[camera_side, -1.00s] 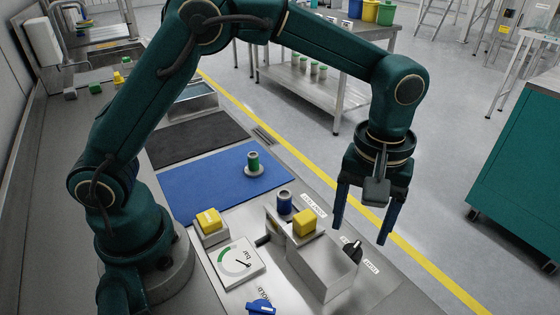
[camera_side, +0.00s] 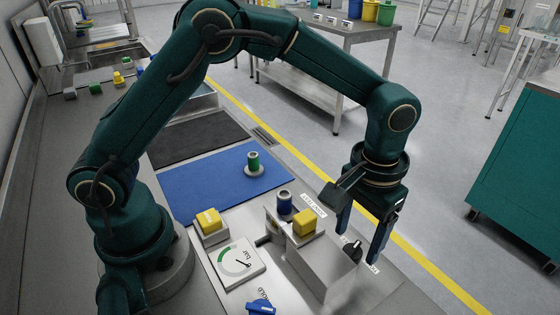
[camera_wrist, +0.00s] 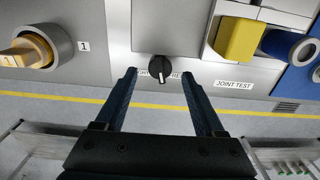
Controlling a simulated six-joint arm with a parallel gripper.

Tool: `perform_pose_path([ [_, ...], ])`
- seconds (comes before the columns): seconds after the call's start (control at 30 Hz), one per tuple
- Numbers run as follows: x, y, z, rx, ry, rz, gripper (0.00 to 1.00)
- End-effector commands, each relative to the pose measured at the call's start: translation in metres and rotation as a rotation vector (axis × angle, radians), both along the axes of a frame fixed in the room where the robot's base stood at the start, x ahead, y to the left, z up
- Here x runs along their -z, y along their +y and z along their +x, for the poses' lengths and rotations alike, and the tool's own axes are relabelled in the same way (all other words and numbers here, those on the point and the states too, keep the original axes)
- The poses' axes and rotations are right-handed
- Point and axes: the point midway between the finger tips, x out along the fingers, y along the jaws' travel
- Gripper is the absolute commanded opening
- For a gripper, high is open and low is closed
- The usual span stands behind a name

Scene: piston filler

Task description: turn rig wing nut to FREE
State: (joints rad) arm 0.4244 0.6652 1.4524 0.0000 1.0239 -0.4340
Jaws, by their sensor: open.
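The rig wing nut is a small black knob (camera_side: 352,250) on the front of the grey metal block (camera_side: 326,268). In the wrist view the wing nut (camera_wrist: 160,68) has a pale mark on its upright grip bar. Labels sit on either side of it, partly covered, with only a few letters readable. My gripper (camera_side: 361,248) is open and points down near the wing nut. In the wrist view its two fingertips (camera_wrist: 159,78) are on either side of the knob, with gaps; I cannot tell whether they reach its depth.
A yellow block (camera_side: 304,223) sits on top of the rig, next to a blue cylinder (camera_side: 285,203). A dial gauge (camera_side: 237,262), another yellow block (camera_side: 209,220) and a blue handle (camera_side: 261,307) are to the left. A green cylinder (camera_side: 253,161) stands on the blue mat (camera_side: 205,188). The floor side is clear.

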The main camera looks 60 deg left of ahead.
Motion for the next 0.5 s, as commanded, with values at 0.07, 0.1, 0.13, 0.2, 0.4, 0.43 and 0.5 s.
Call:
perform_pose_path([
  [0.07, 0.012, 0.0, -0.001, -0.001, 0.005, 0.002, 0.71],
  [0.1, 0.017, 0.0, -0.001, -0.001, 0.004, 0.002, 0.71],
  [0.13, 0.02, 0.0, -0.001, -0.001, 0.004, 0.002, 0.71],
  [0.2, 0.026, 0.0, -0.001, -0.001, 0.003, 0.001, 0.71],
  [0.4, 0.031, 0.0, 0.0, -0.001, 0.0, 0.0, 0.71],
  [0.43, 0.031, 0.0, 0.0, -0.001, 0.0, 0.0, 0.71],
  [0.5, 0.031, 0.0, 0.0, -0.001, 0.0, 0.0, 0.71],
])
